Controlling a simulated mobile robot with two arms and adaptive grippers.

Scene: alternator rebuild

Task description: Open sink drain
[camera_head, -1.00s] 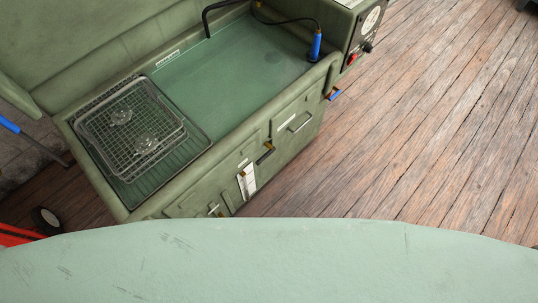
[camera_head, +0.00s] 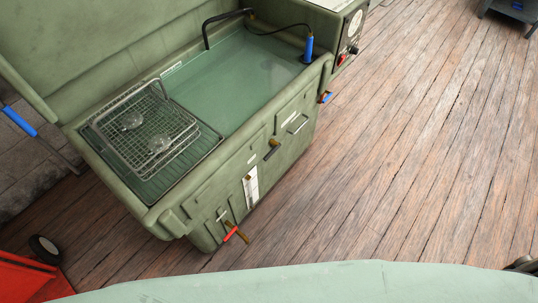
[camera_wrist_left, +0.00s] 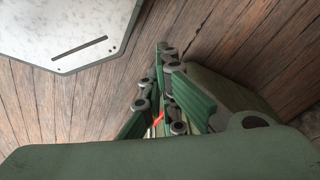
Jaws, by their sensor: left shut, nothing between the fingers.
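The sink is a green parts washer (camera_head: 328,70) with its lid raised, at the upper left of the head view. Its basin (camera_head: 235,85) has a smooth, glossy green surface, perhaps liquid. A valve with a red lever (camera_head: 236,232) and a short brass pipe sticks out low on the washer's near front, above the floor. My left gripper (camera_wrist_left: 160,112) shows only in the left wrist view, shut and empty over the plank floor. A small red patch shows among its fingers; I cannot tell what it is. My right gripper is not in view.
A wire basket (camera_head: 145,130) with clear round parts sits at the basin's left end. A blue-handled brush or hose end (camera_head: 309,48) stands at its right. A red wheeled item (camera_head: 25,275) is at lower left.

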